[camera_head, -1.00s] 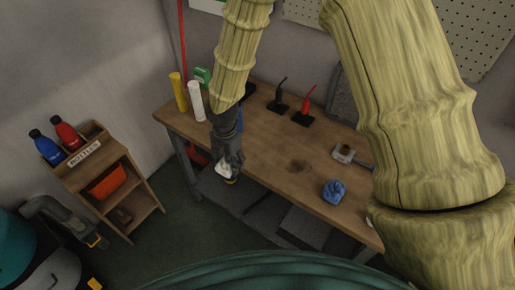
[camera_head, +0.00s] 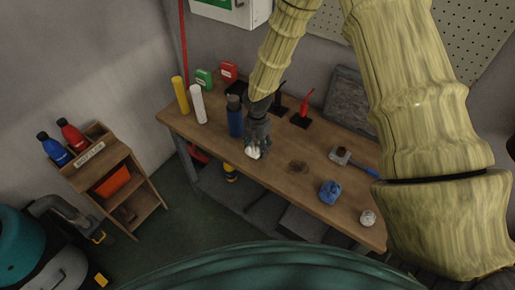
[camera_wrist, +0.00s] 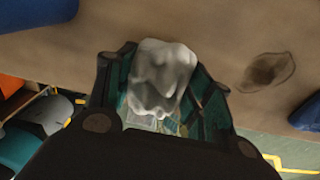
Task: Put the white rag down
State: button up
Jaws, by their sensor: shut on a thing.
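My gripper (camera_head: 255,148) is shut on the white rag (camera_head: 252,153), a small crumpled bundle. In the wrist view the white rag (camera_wrist: 160,78) sits between the dark fingers, with the wooden bench top behind it. In the head view the gripper is over the front part of the workbench (camera_head: 277,178), just right of a blue bottle. I cannot tell whether the rag touches the bench top. A dark stain (camera_head: 298,167) on the bench lies to the right of the gripper.
A blue bottle (camera_head: 235,120) stands close left of my gripper. A blue rag (camera_head: 330,192), a hammer (camera_head: 343,156) and a whitish ball-like bundle (camera_head: 368,218) lie to the right. The bench around the stain is clear.

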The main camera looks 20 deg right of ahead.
aim_at(257, 151)
jog(key=shift+f+p, duration=0.55)
jog(key=shift+f, duration=0.75)
jog(key=shift+s+f, duration=0.1)
jog(key=shift+f, duration=0.3)
jog(key=shift+s+f+b, duration=0.15)
jog(key=shift+f+b, duration=0.05)
jog(key=shift+b, duration=0.15)
jog(key=o, duration=1.1)
jog(key=shift+o, duration=0.8)
jog(key=shift+f, duration=0.2)
jog(key=shift+r, duration=0.1)
jog(key=shift+w+r, duration=0.2)
